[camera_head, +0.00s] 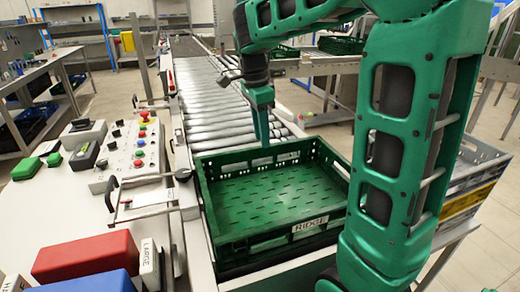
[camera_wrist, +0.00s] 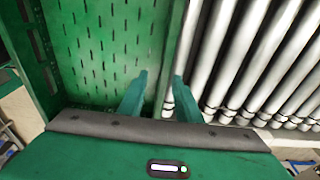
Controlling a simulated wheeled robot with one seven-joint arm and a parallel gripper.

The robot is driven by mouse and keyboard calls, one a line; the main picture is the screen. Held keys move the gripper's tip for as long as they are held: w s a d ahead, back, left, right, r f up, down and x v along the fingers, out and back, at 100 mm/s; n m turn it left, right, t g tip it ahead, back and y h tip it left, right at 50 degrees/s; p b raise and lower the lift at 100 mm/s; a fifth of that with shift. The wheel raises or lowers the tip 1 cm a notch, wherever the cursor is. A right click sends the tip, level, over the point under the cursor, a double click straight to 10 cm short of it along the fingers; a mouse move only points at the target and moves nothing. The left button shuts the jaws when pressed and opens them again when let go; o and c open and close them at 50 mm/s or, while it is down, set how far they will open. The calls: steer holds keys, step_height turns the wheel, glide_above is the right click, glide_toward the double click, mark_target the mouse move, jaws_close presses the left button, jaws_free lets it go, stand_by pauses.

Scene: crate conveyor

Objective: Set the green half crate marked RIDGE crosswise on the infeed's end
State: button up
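The green half crate (camera_head: 272,197), with a white RIDGE label (camera_head: 310,224) on its near wall, is at the near end of the roller infeed (camera_head: 215,100). It is upright and empty. My gripper (camera_head: 262,138) points down at the crate's far wall. In the wrist view the fingers of my gripper (camera_wrist: 160,80) stand either side of that wall, one over the slotted crate floor (camera_wrist: 105,50), the other on the side of the rollers (camera_wrist: 240,60). I cannot tell whether they press on the wall. The crate's underside is hidden.
A control panel (camera_head: 130,150) with buttons stands left of the infeed. A red box (camera_head: 85,257) and a blue box (camera_head: 95,283) lie at the front left. A grey crate with a yellow band (camera_head: 470,200) is at the right, partly behind my arm. The rollers beyond the crate are clear.

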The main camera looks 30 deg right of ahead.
steer(key=shift+a+r, duration=0.15)
steer(key=shift+r, duration=1.25)
